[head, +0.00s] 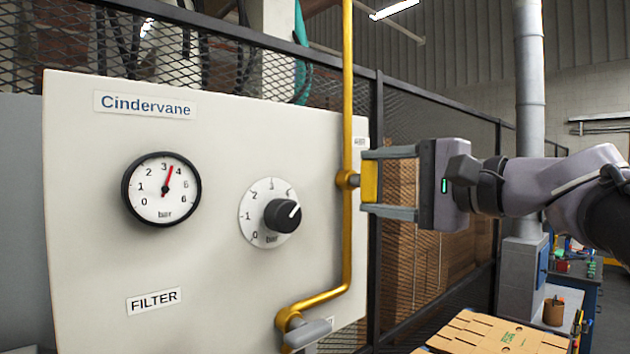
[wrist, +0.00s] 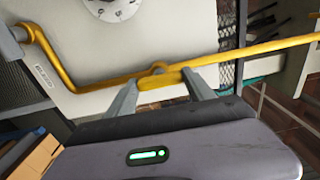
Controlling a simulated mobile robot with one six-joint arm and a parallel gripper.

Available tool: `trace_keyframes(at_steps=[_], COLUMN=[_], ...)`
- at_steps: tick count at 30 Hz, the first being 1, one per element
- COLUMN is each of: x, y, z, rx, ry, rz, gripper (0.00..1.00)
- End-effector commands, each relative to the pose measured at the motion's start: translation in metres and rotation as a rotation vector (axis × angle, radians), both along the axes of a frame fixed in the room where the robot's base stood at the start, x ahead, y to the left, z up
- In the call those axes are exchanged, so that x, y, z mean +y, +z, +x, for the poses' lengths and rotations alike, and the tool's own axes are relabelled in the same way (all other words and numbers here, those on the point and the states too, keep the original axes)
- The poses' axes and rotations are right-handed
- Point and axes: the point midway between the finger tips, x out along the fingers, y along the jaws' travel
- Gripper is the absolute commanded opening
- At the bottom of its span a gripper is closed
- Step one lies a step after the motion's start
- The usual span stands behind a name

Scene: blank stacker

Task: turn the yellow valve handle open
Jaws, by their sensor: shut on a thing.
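The yellow valve handle (head: 369,181) sits on a short stem at the yellow pipe (head: 347,240), near the right edge of the pale panel. My gripper (head: 369,181) comes from the right, with one finger above the handle and one below it, shut on it. In the wrist view the handle (wrist: 160,79) lies between the two fingertips of my gripper (wrist: 158,85), along the pipe (wrist: 250,50). In the head view the handle's long side runs upright, in line with the vertical pipe.
The pale panel (head: 100,250) carries a pressure gauge (head: 161,190) reading a little above 3 and a black knob (head: 283,215). Cardboard (head: 490,335) lies at the lower right. Black mesh fencing stands behind.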

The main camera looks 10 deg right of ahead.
Motion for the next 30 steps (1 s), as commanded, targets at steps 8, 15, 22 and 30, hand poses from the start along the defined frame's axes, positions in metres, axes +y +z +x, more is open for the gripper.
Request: trace_keyframes(at_steps=[8,15,22,30], x=[0.000,0.000,-0.001,-0.036], y=[0.000,0.000,0.000,-0.002], z=[0.000,0.000,-0.001,-0.046], rx=[0.002,0.001,0.001,0.000], ry=[0.000,0.000,0.000,-0.009], rz=[0.002,0.002,0.001,0.000], gripper=[0.21,0.84,0.84,0.84])
